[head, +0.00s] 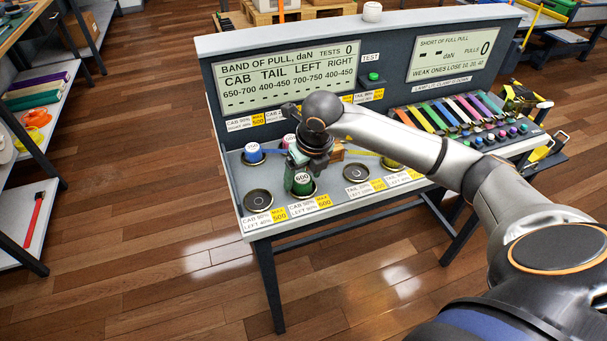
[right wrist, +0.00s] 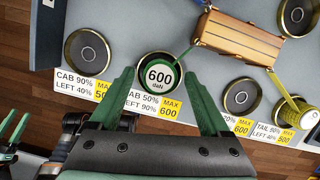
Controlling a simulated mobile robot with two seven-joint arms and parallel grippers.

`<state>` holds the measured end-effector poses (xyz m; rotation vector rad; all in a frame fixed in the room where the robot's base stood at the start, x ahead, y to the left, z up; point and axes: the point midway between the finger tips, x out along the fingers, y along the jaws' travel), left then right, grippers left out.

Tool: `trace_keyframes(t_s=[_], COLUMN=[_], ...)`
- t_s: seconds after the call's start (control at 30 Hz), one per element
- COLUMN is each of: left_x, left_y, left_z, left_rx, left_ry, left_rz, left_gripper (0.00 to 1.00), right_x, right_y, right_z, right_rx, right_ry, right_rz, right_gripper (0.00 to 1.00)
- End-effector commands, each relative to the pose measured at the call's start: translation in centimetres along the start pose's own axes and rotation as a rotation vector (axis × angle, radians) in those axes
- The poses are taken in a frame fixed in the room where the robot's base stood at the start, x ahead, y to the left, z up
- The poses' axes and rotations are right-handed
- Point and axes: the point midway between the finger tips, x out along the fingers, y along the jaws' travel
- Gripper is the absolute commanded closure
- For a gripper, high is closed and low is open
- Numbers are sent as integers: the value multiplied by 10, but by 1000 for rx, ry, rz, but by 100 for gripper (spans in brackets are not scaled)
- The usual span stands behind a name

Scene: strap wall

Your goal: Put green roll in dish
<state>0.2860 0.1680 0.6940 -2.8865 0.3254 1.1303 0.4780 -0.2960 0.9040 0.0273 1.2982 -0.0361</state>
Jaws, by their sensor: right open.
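The green roll (head: 302,183), its white top marked 600, stands upright in the front-row dish (head: 316,190) second from the left. In the right wrist view the roll (right wrist: 159,75) sits inside that dish's dark ring (right wrist: 141,60). A green strap runs from it to the wooden block (right wrist: 240,38). My right gripper (right wrist: 162,72) is open, its green fingers spread on either side of the roll without visibly gripping it. The arm hides part of this in the head view. Green prongs, seemingly my left gripper (right wrist: 13,130), show at the wrist view's lower left edge.
Empty dishes stand to the left (head: 258,200) and right (head: 356,173) of the green roll. A blue roll (head: 253,152) stands behind left. A yellow roll (right wrist: 298,112) is at the right. Coloured straps (head: 460,110) lie on the right rack. The display panel (head: 290,77) rises behind.

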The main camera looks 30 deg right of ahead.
Motion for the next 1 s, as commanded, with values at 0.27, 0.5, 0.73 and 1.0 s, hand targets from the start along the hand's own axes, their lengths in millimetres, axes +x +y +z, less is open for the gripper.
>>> trace_keyframes(t_s=[0.27, 0.5, 0.73, 1.0], left_x=[-1, -2, -2, -2], left_y=[0, 0, 0, 0], left_z=[-2, -2, -2, -2], left_rx=[0, 0, 0, 0], left_ry=[1, 1, 0, 0], left_rz=[0, 0, 0, 0], left_gripper=[50, 50, 50, 50], right_x=[-47, -96, -120, -122], right_y=[0, 0, 0, 0], right_z=[2, 1, 1, 0], right_rx=[-1, -1, -1, 0], right_ry=[-7, -5, -1, 0], right_rz=[0, -1, 0, 0], right_gripper=[19, 19, 19, 19])
